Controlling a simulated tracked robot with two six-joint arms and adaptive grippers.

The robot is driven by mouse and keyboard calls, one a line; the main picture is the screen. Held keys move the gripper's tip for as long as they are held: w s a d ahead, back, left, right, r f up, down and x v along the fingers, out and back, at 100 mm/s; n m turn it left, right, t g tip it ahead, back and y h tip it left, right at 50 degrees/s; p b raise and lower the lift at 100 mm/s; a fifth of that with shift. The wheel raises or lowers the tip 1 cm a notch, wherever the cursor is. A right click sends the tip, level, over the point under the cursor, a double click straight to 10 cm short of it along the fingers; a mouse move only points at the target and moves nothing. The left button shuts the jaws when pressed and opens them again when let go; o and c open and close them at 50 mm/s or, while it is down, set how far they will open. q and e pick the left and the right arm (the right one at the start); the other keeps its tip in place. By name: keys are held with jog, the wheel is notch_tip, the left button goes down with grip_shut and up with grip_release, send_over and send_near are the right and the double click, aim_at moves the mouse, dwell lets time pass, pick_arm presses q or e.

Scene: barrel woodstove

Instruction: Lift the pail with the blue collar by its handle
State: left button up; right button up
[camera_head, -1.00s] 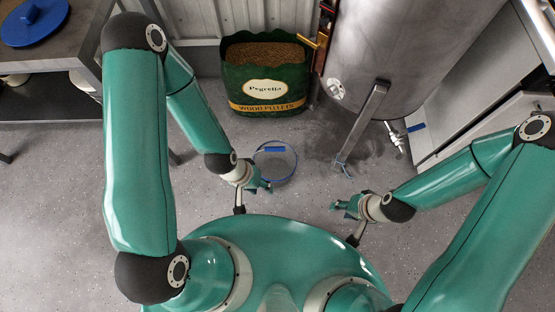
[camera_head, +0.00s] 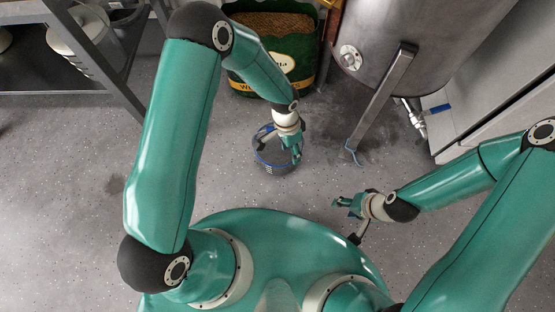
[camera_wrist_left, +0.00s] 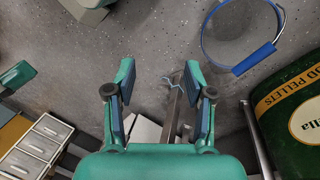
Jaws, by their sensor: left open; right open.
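The pail with the blue collar (camera_head: 268,164) stands on the floor in the middle of the head view, grey with a blue rim. My left gripper (camera_head: 295,157) hangs over its right side in that view and hides part of it. In the left wrist view the pail's blue ring (camera_wrist_left: 204,38) is at the upper right, with a thick blue grip on its lower side. The left jaws (camera_wrist_left: 160,80) are open and empty there, and the pail lies outside them. My right gripper (camera_head: 341,203) is open and empty, low over the floor to the right of the pail.
A green wood pellet sack (camera_head: 301,83) stands behind the pail. A metal tank (camera_head: 400,35) on a leg (camera_head: 380,100) stands behind right, with a tap (camera_head: 415,118) low down. A workbench (camera_head: 60,82) with a light pail (camera_head: 82,38) is at the upper left.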

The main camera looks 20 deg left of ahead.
pick_arm(q)
jog(key=w+a+f+m+t+y+b, duration=0.1)
jog(key=w+f+m+y+b, duration=0.15)
jog(key=w+b, duration=0.4)
jog(key=w+a+f+m+t+y+b, duration=0.1)
jog(key=w+f+m+y+b, duration=0.1)
jog(key=w+m+y+b, duration=0.4)
jog(key=a+f, duration=0.1)
jog(key=f, duration=0.2)
jog(key=w+a+f+n+h+b, duration=0.1)
jog(key=a+f, duration=0.1)
jog(key=f, duration=0.1)
jog(key=a+f+n, duration=0.1)
jog(key=f, duration=0.2)
jog(key=shift+w+a+f+n+h+b, duration=0.15)
jog(key=shift+w+f+n+h+b, duration=0.1)
jog(key=shift+w+h+b, duration=0.15)
jog(key=b+x, duration=0.2)
jog(key=x, duration=0.3)
jog(key=shift+w+f, duration=0.15)
pick_arm(e)
notch_tip(320, 180, down, 20)
jog(key=shift+r, duration=0.2)
pick_arm(q)
grip_shut()
